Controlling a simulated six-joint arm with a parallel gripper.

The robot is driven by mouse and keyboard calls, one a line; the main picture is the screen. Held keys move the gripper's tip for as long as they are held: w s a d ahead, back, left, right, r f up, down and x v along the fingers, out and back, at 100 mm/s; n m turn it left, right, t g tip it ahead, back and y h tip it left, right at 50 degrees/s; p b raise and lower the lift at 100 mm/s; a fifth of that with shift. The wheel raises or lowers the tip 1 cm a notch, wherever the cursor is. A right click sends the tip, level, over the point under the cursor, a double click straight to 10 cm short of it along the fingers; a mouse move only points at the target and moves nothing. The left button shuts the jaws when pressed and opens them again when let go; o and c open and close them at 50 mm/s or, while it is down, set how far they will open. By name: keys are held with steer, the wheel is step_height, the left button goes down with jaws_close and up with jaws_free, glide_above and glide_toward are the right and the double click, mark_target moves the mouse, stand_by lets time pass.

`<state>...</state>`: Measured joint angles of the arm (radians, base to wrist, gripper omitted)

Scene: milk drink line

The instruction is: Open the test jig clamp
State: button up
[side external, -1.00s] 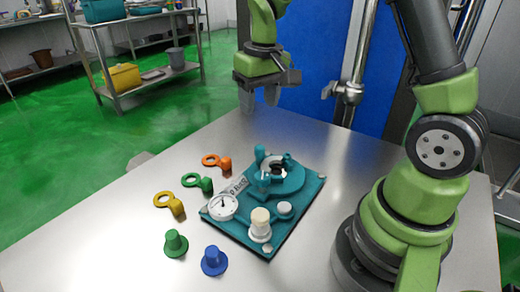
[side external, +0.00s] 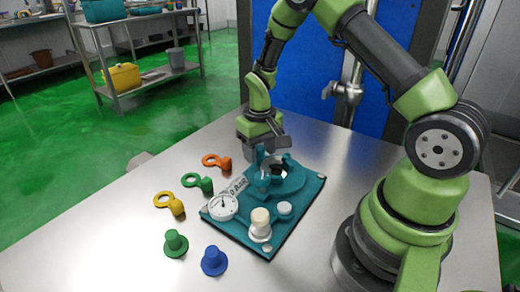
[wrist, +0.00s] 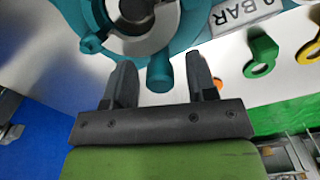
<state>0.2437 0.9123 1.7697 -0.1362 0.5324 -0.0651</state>
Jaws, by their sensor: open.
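The test jig is a teal plate (side external: 314,190) on the steel table, with a round teal clamp (side external: 290,183) at its far end. The clamp also shows at the top of the wrist view (wrist: 195,25), with a grey metal ring (wrist: 133,38) in its opening. A rounded teal handle (wrist: 161,78) sticks out from the clamp towards my gripper. My gripper (wrist: 161,68) is open and empty, one finger on either side of the handle in that view, with gaps at both sides. In the side view my gripper (side external: 264,145) is low at the clamp's far side, its fingertips partly hidden.
The jig carries a dial gauge (side external: 224,206), a cream knob (side external: 260,222) and a "0 BAR" label (wrist: 240,15). Orange (side external: 217,162), green (side external: 197,183) and yellow (side external: 169,202) ring-ended pieces lie left.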

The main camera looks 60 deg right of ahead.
jaws_close()
steer(key=shift+w, duration=0.1)
stand_by(0.3)
steer(key=m, duration=0.1)
steer(key=w+d+m, duration=0.1)
steer(key=m, duration=0.1)
steer(key=d+m, duration=0.1)
steer(key=shift+w+d+m, duration=0.15)
steer(key=shift+w+m, duration=0.1)
steer(key=shift+m, duration=0.05)
steer(key=d+m, duration=0.2)
steer(key=m, duration=0.1)
steer(key=shift+w+m, duration=0.25)
steer(key=shift+m, duration=0.05)
steer(key=d+m, duration=0.1)
steer(key=m, duration=0.1)
steer(key=d+m, duration=0.2)
steer(key=shift+s, duration=0.1)
steer(key=shift+s+d+m, duration=0.25)
steer(key=shift+d+m, duration=0.25)
steer(key=shift+m, duration=0.55)
steer(key=shift+s+d+m, duration=0.25)
steer(key=shift+d+m, duration=0.2)
steer(key=shift+m, duration=0.6)
